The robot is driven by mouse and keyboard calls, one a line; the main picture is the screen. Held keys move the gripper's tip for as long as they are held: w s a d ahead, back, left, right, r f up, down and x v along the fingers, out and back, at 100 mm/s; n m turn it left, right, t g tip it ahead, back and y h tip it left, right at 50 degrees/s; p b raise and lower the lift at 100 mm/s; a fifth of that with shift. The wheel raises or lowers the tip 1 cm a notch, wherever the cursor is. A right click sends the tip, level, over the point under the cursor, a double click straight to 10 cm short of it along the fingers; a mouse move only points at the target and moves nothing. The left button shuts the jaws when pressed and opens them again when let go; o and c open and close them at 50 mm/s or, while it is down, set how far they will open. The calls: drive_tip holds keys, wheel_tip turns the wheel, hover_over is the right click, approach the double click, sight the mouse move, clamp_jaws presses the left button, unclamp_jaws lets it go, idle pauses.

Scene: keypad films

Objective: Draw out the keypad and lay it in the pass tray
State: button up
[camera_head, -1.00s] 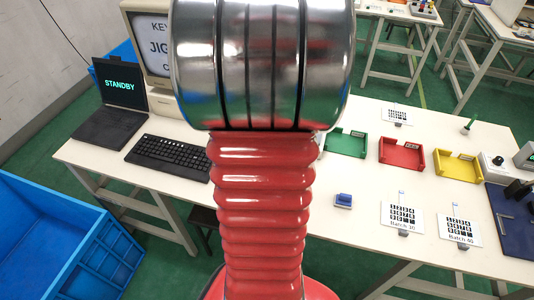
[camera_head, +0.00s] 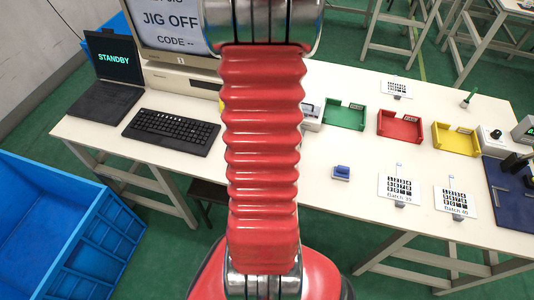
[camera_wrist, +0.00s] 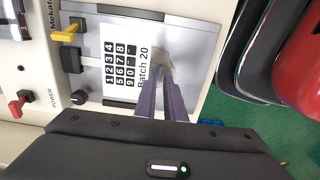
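The keypad film (camera_wrist: 118,68), white with black number keys and the print "Batch 20", lies on a grey plate (camera_wrist: 196,50) of a device in the wrist view. My gripper (camera_wrist: 162,82) has its two purple fingers over the film's right end, beside a small pale tab (camera_wrist: 165,68). A narrow gap shows between the fingers. I cannot tell whether they grip the tab. In the head view my arm hides the gripper and this film. A green tray (camera_head: 344,115), a red tray (camera_head: 400,125) and a yellow tray (camera_head: 456,138) stand on the table. Their labels are too small to read.
A yellow lever (camera_wrist: 66,33), a red lever (camera_wrist: 19,103) and a black knob (camera_wrist: 79,97) are near the film. The monitor (camera_head: 170,25) reads "JIG OFF". Other keypad cards (camera_head: 399,187) and a blue block (camera_head: 341,172) lie in front of the trays.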

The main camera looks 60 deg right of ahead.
drive_tip(key=shift+f, duration=1.65)
clamp_jaws()
drive_tip(key=shift+s+a, duration=0.2)
drive_tip(key=shift+a, duration=1.1)
drive_tip(key=shift+s+a+r, duration=0.2)
drive_tip(key=shift+a+r, duration=0.55)
drive_tip(key=shift+a, duration=0.25)
drive_tip(key=shift+s+a+r, duration=0.15)
drive_tip(key=shift+a+r, duration=0.6)
drive_tip(key=shift+a, duration=0.2)
drive_tip(key=shift+f, duration=0.7)
